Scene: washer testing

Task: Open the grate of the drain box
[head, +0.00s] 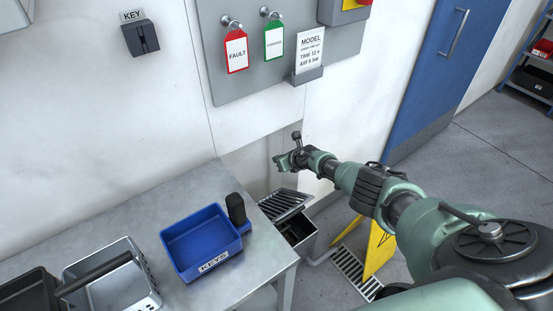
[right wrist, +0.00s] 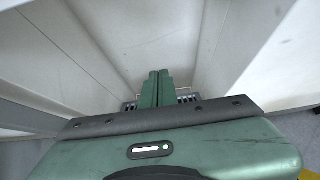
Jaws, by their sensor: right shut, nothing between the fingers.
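The drain box (head: 303,243) is a grey metal box beside the table's right edge, below the wall panel. Its slatted grate (head: 285,203) is tilted up at the wall side, and a dark gap shows between it and the box's near part. My right gripper (head: 278,160) is above the grate, close to the wall, shut and empty. In the right wrist view the shut fingers (right wrist: 156,89) hide the grate's middle; slats (right wrist: 188,98) show at both sides. Whether the fingers touch the grate is unclear. My left gripper is not in view.
The table (head: 190,195) holds a blue KEYS tray (head: 205,262), a black upright object (head: 236,209) and a metal bin (head: 125,285). A yellow floor sign (head: 378,246) stands by a floor drain (head: 354,271). A wall panel (head: 222,75) with tags hangs above.

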